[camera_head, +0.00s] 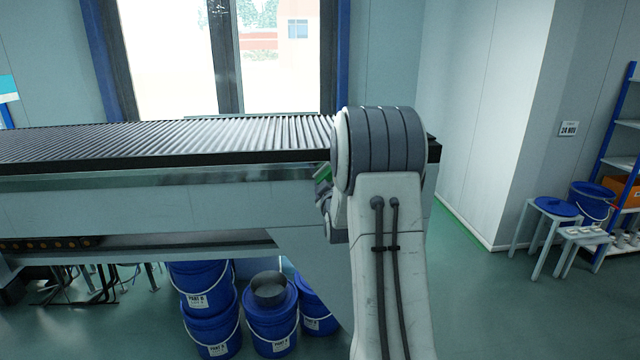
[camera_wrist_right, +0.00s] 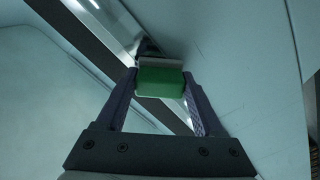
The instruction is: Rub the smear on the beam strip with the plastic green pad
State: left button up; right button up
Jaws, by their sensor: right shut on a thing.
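A green pad (camera_wrist_right: 160,82) is held between the two fingers of my right gripper (camera_wrist_right: 160,90) in the right wrist view. In the head view a bit of the green pad (camera_head: 323,173) shows left of my right arm, close to the front side of the conveyor beam. My right gripper (camera_head: 325,192) is mostly hidden there by its own arm. A long strip (camera_head: 200,176) runs along the beam under the black edge. I cannot make out a smear on it. Whether the pad touches the beam cannot be told. My left gripper is not in view.
A roller conveyor (camera_head: 180,140) spans the left and middle, under a window. Blue buckets (camera_head: 210,310) stand on the floor below it. A stool with a blue top (camera_head: 556,207) and a shelf (camera_head: 620,150) stand at the right. The floor between is clear.

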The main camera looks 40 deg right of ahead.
jog(key=shift+s+d+b, duration=2)
jog(key=shift+s+d, duration=1.25)
jog(key=shift+d, duration=2.2)
jog(key=w+a+b, duration=0.2)
jog(key=a, duration=0.1)
jog(key=w+a+b, duration=0.2)
jog(key=a+b, duration=0.1)
jog(key=w+a+b, duration=0.1)
jog(key=a+b, duration=0.1)
jog(key=a, duration=0.1)
jog(key=shift+w+a+b, duration=0.35)
jog(key=shift+w+b, duration=0.05)
jog(key=shift+w+a+b, duration=0.55)
jog(key=shift+a+b, duration=0.05)
jog(key=shift+a, duration=0.2)
jog(key=shift+w+a+r, duration=0.1)
jog(key=shift+w+a, duration=0.4)
jog(key=shift+a, duration=0.2)
